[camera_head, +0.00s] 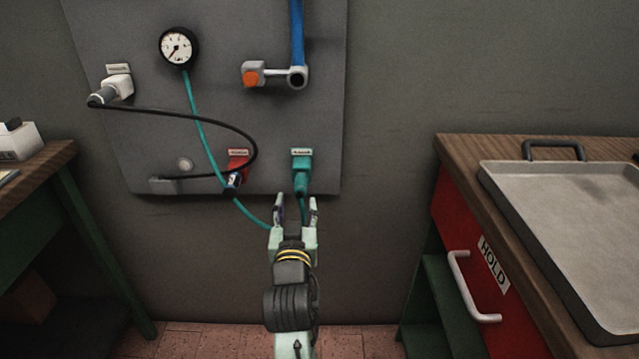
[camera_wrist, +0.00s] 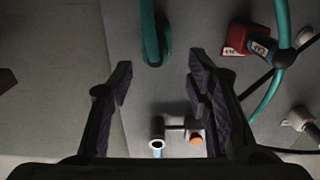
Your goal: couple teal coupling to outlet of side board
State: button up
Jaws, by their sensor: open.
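The side board (camera_head: 225,120) is a grey panel on the wall. At its lower right is a teal outlet block (camera_head: 301,158) with a small label. The teal coupling (camera_head: 300,183) shows directly below the block and appears to meet it; I cannot tell whether it is seated. A teal hose hangs from it behind my gripper. My gripper (camera_head: 296,207) is open and empty, its fingertips just below the coupling in the picture. In the wrist view a teal piece (camera_wrist: 151,42) lies ahead of and between the open fingertips (camera_wrist: 160,68), not visibly touched by either.
Left of the teal outlet, a red outlet (camera_head: 238,160) holds a dark connector beside the teal hose from the gauge (camera_head: 178,47). A black cable (camera_head: 215,120) loops across the board. An orange-knobbed valve (camera_head: 251,78) sits above. A bench with a metal tray (camera_head: 560,230) stands right.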

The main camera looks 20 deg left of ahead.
aim_at(300, 194)
jog(key=shift+w+d+f, duration=0.1)
jog(key=shift+d+f, duration=0.1)
jog(key=shift+d, duration=0.05)
jog(key=shift+x, duration=4.5)
grip_shut()
jog(key=shift+p+v, duration=0.55)
jog(key=shift+v, duration=2.5)
